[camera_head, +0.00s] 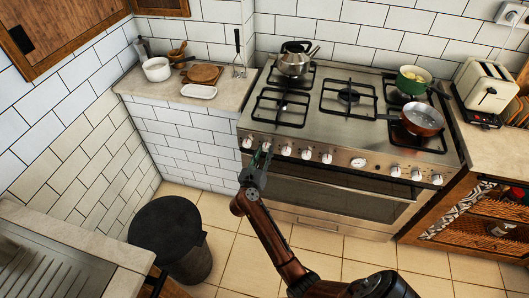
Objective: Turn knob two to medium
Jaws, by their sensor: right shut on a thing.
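The stove (330,125) has a row of white knobs along its steel front panel. My right gripper (262,155) reaches up from below to the left end of this row. Its fingers are shut on the second knob from the left (266,147), which they partly cover. The exact angle of this knob is too small to read. The first knob (247,142) is just left of the fingers, and the third knob (286,151) is to the right. My left gripper is not in view.
A kettle (295,62), a green pot (412,80) and a copper pan (422,119) stand on the stove. The oven handle runs below the knobs. A black bin (170,235) stands on the floor at left. A toaster (486,87) is on the right counter.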

